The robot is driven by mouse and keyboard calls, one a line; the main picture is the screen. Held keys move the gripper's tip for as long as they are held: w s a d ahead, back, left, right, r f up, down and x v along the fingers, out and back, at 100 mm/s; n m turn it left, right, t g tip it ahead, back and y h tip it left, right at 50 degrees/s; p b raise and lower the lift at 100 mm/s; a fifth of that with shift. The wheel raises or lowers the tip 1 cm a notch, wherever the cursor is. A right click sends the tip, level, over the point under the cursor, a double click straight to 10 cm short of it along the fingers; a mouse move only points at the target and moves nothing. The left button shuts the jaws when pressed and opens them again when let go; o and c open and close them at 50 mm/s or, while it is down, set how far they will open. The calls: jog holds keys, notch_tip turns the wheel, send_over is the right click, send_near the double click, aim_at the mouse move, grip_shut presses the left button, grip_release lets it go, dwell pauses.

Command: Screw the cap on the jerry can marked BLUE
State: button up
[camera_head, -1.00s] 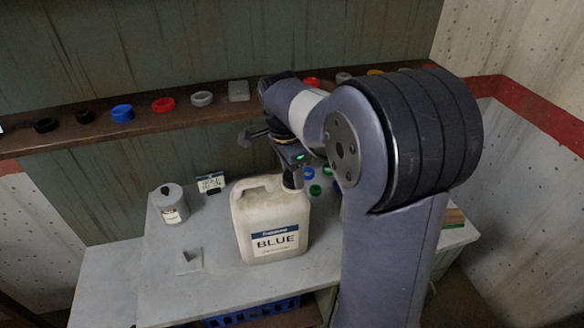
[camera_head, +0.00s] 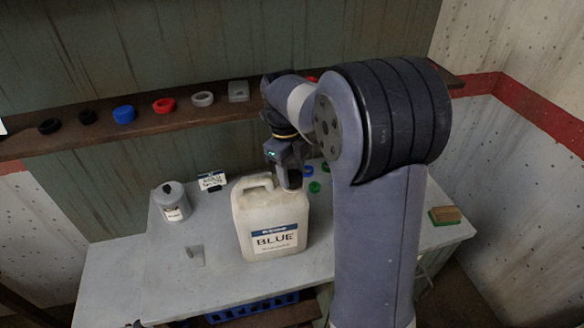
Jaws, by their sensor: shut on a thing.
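The white jerry can marked BLUE (camera_head: 268,222) stands upright on the grey bench. Its handle is at the top left, and its mouth is at the top right, under my gripper. My gripper (camera_head: 291,181) points down at the mouth and is shut on a cap there.
Loose caps, including a blue cap (camera_head: 124,114) and a red cap (camera_head: 164,105), line the wall shelf (camera_head: 60,141). A grey canister (camera_head: 172,203) stands left of the can. A green-and-tan block (camera_head: 446,215) lies right.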

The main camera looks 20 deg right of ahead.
jog(key=o, duration=1)
